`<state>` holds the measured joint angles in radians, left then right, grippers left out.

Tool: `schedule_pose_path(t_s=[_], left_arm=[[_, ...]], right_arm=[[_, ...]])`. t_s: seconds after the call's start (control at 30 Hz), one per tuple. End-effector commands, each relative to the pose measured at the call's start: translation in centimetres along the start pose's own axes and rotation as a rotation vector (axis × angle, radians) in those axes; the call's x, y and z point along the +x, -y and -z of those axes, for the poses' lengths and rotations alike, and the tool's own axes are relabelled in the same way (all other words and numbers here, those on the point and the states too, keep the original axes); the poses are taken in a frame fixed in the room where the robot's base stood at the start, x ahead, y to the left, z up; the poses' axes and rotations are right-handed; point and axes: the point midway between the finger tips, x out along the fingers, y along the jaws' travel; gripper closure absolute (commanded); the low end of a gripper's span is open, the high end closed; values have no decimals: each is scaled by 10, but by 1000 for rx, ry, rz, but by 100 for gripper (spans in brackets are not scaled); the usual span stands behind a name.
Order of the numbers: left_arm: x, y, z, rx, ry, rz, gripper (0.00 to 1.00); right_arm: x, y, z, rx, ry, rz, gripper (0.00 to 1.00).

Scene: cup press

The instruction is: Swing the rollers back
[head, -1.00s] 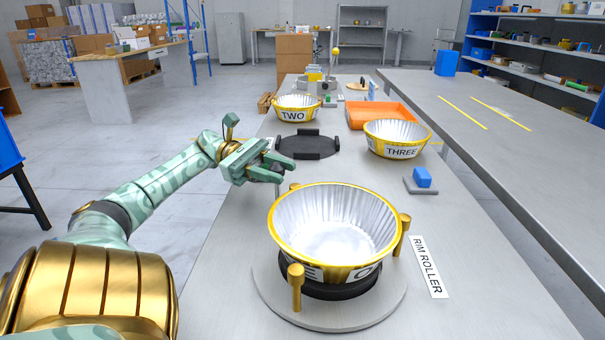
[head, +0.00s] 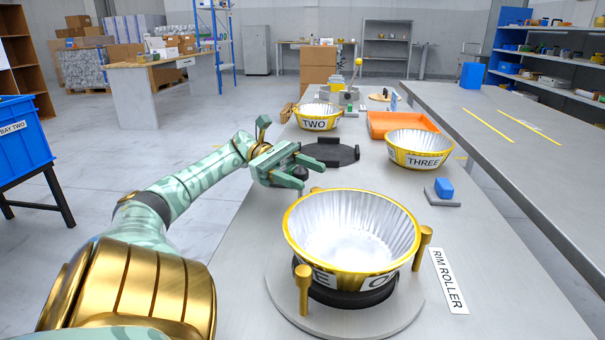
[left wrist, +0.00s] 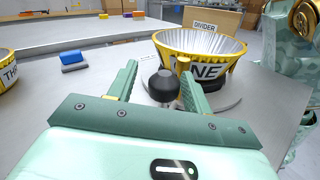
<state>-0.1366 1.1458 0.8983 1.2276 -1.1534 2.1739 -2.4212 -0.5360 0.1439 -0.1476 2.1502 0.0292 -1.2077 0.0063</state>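The rim roller is a round grey plate (head: 285,308) on the near bench, with upright gold rollers (head: 304,288) around its edge. A silver fluted cup (head: 352,232) with a yellow rim stands on its black base. In the left wrist view the cup (left wrist: 200,45) reads "NE", its first letter hidden. One roller (left wrist: 183,65) shows in front of it there. My left gripper (head: 293,169) is beyond the cup, to its left. In the left wrist view a black round knob (left wrist: 163,85) stands between the open fingers, with a gap at the left finger. My right gripper is out of view.
Cups TWO (head: 317,118) and THREE (head: 420,150), a black round fixture (head: 330,152), an orange tray (head: 400,122) and a blue block (head: 444,188) stand farther along. A RIM ROLLER label (head: 448,280) lies right of the plate. A blue bin (head: 22,140) is at far left.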

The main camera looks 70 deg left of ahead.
Motion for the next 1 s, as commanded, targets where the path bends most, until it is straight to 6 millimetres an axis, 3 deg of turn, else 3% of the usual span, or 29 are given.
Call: schedule_pose_path(t_s=[0.23,0.5,0.63,0.8,1.0], left_arm=[[-9,0,0,-3,-1,1,50],[-53,-2,2,-8,-5,0,50],[-66,-1,4,-8,-5,5,50],[-73,-1,2,-3,0,0,50],[-74,-1,0,-1,2,0,50]], right_arm=[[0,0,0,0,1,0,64],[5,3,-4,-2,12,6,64],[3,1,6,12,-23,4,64],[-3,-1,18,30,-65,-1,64],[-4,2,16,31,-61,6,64]])
